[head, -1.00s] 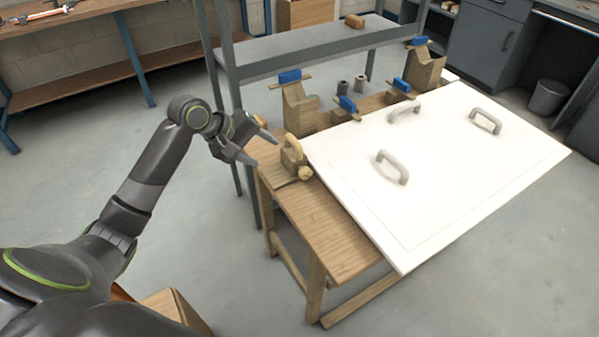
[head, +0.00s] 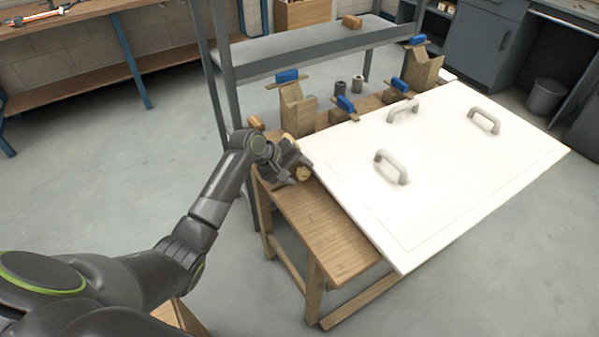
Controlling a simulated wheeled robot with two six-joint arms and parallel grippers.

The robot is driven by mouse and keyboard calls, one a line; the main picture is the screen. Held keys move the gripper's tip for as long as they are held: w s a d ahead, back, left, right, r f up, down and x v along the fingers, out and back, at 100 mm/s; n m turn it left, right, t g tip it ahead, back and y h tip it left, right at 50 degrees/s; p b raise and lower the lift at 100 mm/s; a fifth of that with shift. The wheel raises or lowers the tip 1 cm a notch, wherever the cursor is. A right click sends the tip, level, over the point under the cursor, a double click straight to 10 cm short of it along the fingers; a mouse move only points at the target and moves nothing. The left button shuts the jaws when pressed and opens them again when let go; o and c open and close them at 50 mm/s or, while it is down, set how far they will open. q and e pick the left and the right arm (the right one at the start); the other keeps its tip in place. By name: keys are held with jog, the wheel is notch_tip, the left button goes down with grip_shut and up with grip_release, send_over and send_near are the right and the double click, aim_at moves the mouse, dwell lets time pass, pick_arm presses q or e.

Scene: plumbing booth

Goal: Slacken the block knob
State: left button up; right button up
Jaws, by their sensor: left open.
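The block knob (head: 304,174) is a small round wooden knob at the table's left end, beside the white panel's near-left corner. Only part of it shows, and the wooden block it belongs to is mostly hidden behind my gripper. My left gripper (head: 297,170) is open, its fingers on either side of the knob or just in front of it. I cannot tell whether they touch it. My right gripper is out of view.
A white panel (head: 440,170) with three grey handles covers most of the wooden table (head: 318,225). Wooden stands with blue-topped clamps (head: 288,76) line its back edge. A grey metal shelf (head: 300,52) stands behind. The floor at left is clear.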

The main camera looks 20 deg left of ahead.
pick_arm(q)
jog(key=shift+w+d+f, duration=0.25)
jog(key=shift+f, duration=0.15)
